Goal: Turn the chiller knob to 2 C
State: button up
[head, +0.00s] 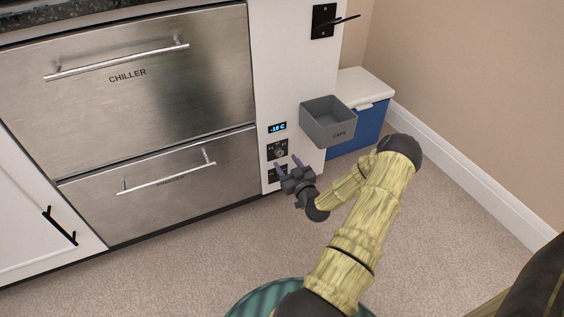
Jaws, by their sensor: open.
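The stainless drawer unit has an upper drawer (125,85) labelled CHILLER and a lower drawer (165,190) whose label is partly hidden by its handle. On the white panel to their right, a small blue-lit display (277,127) reads about -18 C. Below it is a dark control plate with a round knob (278,151). A second dark plate sits lower, mostly hidden by my gripper, so I cannot tell what it carries. The knob markings are too small to read. My gripper (287,163) is open, its two fingers pointing toward the panel just below the knob. Contact cannot be told.
A grey bin (328,122) sticks out from the panel, right of the display and close above my arm. A blue cooler with a white lid (362,92) stands behind it by the wall. A black wall plate with a lever (324,21) is above. Carpet in front is clear.

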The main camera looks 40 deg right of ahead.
aim_at(281, 154)
jog(key=b+x, duration=0.1)
jog(key=x, duration=0.3)
jog(key=shift+w, duration=0.1)
jog(key=c, duration=1)
jog(key=shift+o, duration=0.2)
jog(key=shift+r+m+p, duration=0.1)
jog(key=shift+m+p, duration=0.3)
jog(key=shift+m, duration=0.1)
jog(key=m+p, duration=0.3)
jog(key=shift+m, duration=0.3)
jog(key=m+p, duration=0.3)
jog(key=m, duration=0.2)
jog(key=shift+d+m, duration=0.1)
jog(key=shift+m, duration=0.2)
